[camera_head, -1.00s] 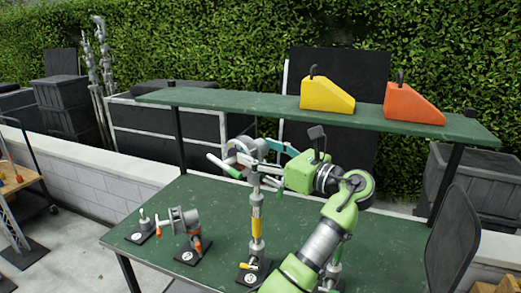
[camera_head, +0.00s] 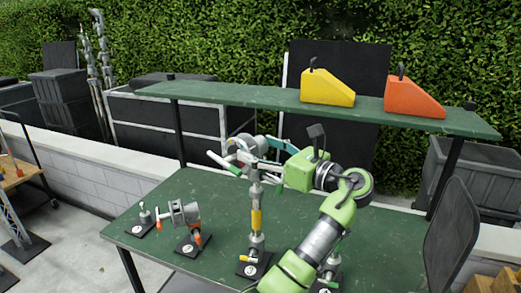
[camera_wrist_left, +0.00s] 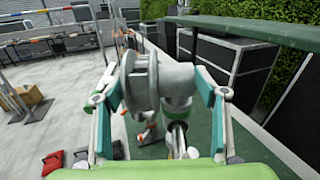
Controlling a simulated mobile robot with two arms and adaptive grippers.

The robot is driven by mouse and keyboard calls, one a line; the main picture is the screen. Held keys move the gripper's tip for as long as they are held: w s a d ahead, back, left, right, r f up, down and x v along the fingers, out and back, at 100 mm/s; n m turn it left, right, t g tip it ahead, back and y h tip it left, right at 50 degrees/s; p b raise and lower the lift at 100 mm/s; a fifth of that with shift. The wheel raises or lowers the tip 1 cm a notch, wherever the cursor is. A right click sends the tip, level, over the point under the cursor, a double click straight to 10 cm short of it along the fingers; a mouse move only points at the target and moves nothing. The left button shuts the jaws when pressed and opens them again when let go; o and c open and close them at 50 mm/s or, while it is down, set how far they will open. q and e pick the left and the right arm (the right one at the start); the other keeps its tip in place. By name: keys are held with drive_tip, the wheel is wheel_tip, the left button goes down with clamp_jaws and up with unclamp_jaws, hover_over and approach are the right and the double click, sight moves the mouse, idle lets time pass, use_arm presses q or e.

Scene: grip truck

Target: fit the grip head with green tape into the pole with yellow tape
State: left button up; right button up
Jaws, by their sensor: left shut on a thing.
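The pole with yellow tape (camera_head: 256,220) stands upright on a black base on the green table. My left gripper (camera_head: 264,148) comes over the pole's top from the right, with its teal fingers shut on the grey grip head (camera_head: 241,148). The grip head is right above the pole's top; I cannot tell whether its stem is inside the pole. The left wrist view shows the grip head's round disc (camera_wrist_left: 150,80) between the two fingers, with a green-ended handle at its left. My right gripper is not in view.
A stand with an orange-taped grip head (camera_head: 185,218) and a short stand (camera_head: 146,220) are at the table's left. Another stand (camera_head: 330,275) is partly hidden behind my arm. A shelf (camera_head: 230,99) with yellow and orange wedges runs above the table's back.

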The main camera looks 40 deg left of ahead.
use_arm(q)
drive_tip(key=shift+f, duration=1.9)
drive_tip(key=o, duration=1.8)
drive_tip(key=shift+f, duration=0.1)
drive_tip(key=d, duration=0.4)
drive_tip(key=s+d, duration=0.1)
drive_tip(key=d, duration=0.7)
drive_tip(key=shift+s+f, duration=0.1)
drive_tip(key=shift+s, duration=0.05)
